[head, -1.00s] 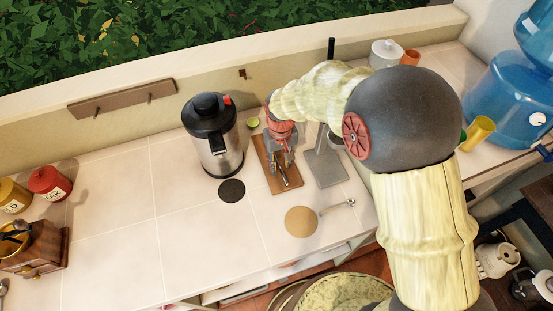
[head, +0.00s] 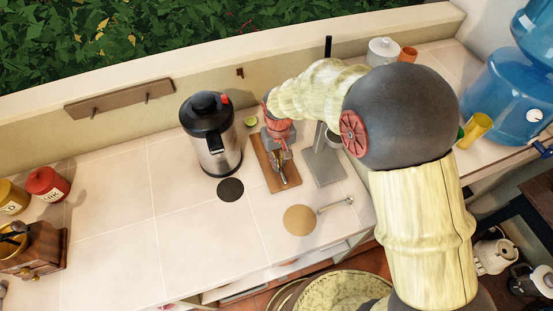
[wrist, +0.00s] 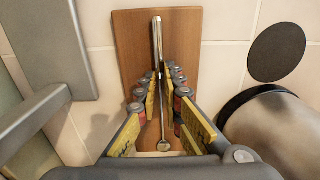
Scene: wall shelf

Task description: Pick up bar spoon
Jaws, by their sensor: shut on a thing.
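The bar spoon (wrist: 157,42) is a long, thin metal piece with a small rounded end near the bottom of the wrist view. It lies along a wooden board (wrist: 185,28), and part of it is hidden by my fingers. In the head view the board (head: 289,182) is on the counter, with my gripper (head: 280,163) over it. In the wrist view my gripper (wrist: 161,78) has its fingers on both sides of the spoon's shaft, shut on it. I cannot tell whether the spoon touches the board.
A steel flask (head: 212,135) stands left of the board, with a dark round coaster (head: 230,190) in front of it. A grey metal stand (head: 325,167) is close on the right. A cork disc (head: 299,220) and another metal utensil (head: 337,205) lie in front. The counter's left middle is clear.

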